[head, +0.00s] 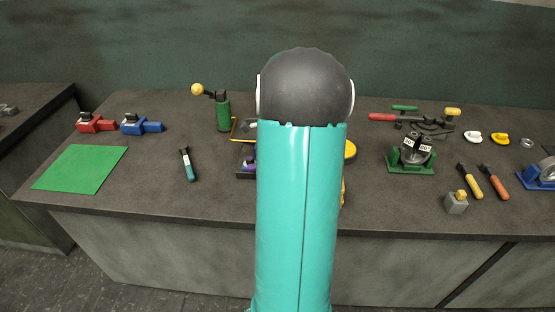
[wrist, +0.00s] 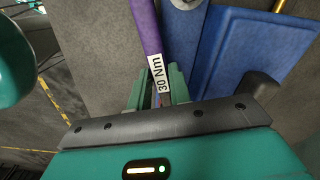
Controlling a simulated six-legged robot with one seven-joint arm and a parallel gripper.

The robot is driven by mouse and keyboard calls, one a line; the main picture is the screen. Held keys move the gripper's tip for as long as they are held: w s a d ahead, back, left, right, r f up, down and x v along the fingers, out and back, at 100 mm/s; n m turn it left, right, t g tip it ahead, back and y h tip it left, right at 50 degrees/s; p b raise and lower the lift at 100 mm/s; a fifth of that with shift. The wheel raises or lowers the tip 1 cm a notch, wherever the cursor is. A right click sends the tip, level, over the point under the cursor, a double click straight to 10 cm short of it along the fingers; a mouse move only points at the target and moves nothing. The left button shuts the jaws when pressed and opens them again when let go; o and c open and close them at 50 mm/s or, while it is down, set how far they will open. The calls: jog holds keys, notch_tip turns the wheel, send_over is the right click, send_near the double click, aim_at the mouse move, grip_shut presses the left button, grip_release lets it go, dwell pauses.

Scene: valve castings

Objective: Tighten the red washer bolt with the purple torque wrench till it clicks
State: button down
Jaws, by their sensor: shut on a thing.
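The purple torque wrench (wrist: 147,28) runs up from my gripper (wrist: 160,88) to the top edge of the wrist view. It carries a white "30 Nm" label. My gripper is shut on it near the label, with one green finger on each side. The wrench's far end is out of the wrist view. I cannot make out the red washer bolt in either view. In the head view my arm covers the middle of the bench and hides my gripper.
A blue plate (wrist: 245,50) and a blue bar (wrist: 186,35) lie right of the wrench.

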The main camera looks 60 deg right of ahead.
jog(key=shift+f, duration=0.2)
jog(key=shift+s, duration=0.1)
jog(key=shift+r, duration=0.1)
jog(key=shift+r, duration=1.85)
